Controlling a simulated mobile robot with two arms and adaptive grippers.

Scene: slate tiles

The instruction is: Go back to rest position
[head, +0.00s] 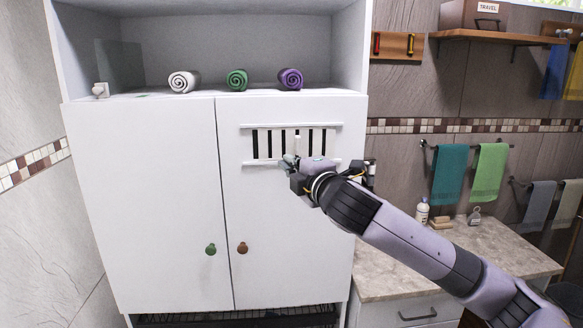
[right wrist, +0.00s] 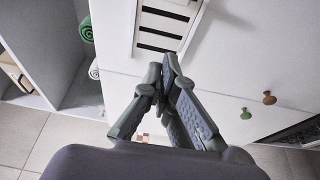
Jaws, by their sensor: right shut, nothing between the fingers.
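My right gripper (head: 289,163) is in front of the upper part of the white cabinet's right door (head: 285,215), just below a slatted vent panel (head: 293,143). In the right wrist view its fingers (right wrist: 168,68) are together and empty, close to the lower end of the vent panel (right wrist: 160,30). I cannot tell whether the fingertips touch the door. My right arm reaches in from the lower right of the head view. My left gripper is not in view.
Rolled white (head: 184,81), green (head: 237,79) and purple (head: 290,79) towels sit on the open shelf above. The doors carry a green knob (head: 210,249) and a brown knob (head: 243,247). A counter (head: 440,257) with bottles stands at right, below hanging towels (head: 448,173).

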